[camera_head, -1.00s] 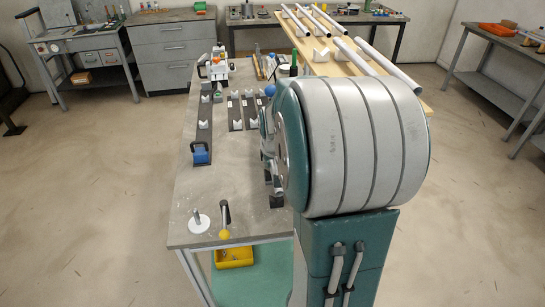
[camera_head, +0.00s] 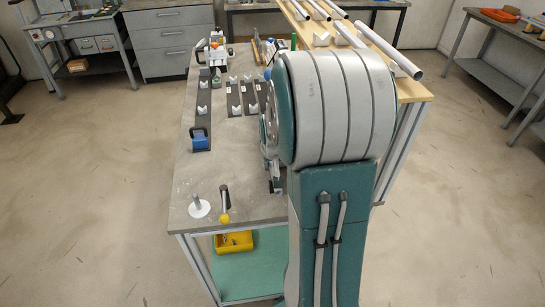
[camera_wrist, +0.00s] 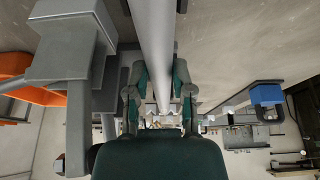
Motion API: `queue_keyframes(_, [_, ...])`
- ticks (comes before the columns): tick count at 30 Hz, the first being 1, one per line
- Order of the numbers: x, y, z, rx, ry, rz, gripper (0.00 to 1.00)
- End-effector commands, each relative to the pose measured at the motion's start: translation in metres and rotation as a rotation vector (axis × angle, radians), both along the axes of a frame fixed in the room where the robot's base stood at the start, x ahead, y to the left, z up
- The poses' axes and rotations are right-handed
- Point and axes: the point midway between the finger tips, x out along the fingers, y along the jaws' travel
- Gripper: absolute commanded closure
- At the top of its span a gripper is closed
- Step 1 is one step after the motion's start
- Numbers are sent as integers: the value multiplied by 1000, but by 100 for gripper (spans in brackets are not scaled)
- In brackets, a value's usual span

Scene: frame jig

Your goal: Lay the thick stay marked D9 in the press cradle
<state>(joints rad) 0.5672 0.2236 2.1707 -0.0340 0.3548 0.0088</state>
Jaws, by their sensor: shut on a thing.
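In the wrist view my gripper (camera_wrist: 160,85) has its green-tipped fingers closed on either side of a thick grey tube (camera_wrist: 153,35), which runs from the top edge down between them. No D9 mark is readable on it. In the head view my arm hides the gripper and this tube. What looks like the press cradle is a dark rail (camera_head: 203,122) with pale V-blocks, a blue block (camera_head: 200,139) at its near end and a white press-like unit (camera_head: 215,54) beyond its far end.
Shorter rails with V-blocks (camera_head: 235,99) lie right of the long rail. Several tubes (camera_head: 405,65) lie on a wooden rack at right.

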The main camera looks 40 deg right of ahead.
Motion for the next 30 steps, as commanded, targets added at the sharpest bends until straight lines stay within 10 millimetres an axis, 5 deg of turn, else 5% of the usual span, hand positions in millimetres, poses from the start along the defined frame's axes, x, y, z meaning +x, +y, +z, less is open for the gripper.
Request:
queue_keyframes(14, [0, 0, -8, -1, -2, 0, 100])
queue_keyframes(15, [0, 0, -8, -1, -1, 0, 61])
queue_keyframes(17, [0, 0, -8, -1, -1, 0, 34])
queue_keyframes(18, [0, 0, -8, -1, -1, 0, 29])
queue_keyframes(30, [-1, 1, -5, -1, -2, 0, 29])
